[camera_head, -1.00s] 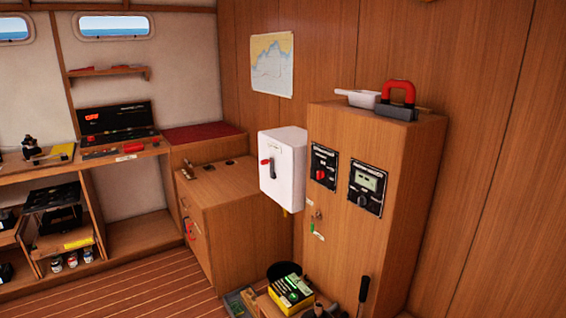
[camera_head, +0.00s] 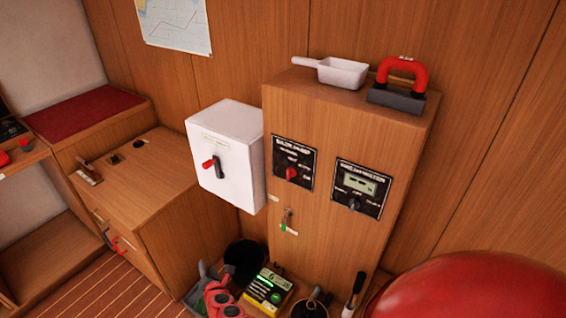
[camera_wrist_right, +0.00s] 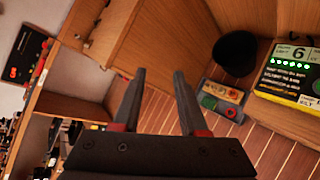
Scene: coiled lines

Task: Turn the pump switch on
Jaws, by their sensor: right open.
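The pump switch is a red rotary knob (camera_head: 291,174) on a black panel (camera_head: 303,155) on the front of the wooden cabinet. The panel's heading seems to read bilge pump; its smaller markings are too blurred to read. My right gripper (camera_head: 214,271) is low in front of the cabinet, below and left of the knob and apart from it. In the right wrist view its two dark fingers (camera_wrist_right: 156,74) stand apart with nothing between them. The knob is not seen in that view. My left gripper is not in view.
A white box (camera_head: 226,150) with a red-tipped lever juts out left of the panel. A second panel (camera_head: 358,188) with a display is at right. A black bucket (camera_head: 245,256) and a yellow-black box (camera_head: 268,287) stand below. A white scoop (camera_head: 343,72) and red-handled tool (camera_head: 402,82) lie on top.

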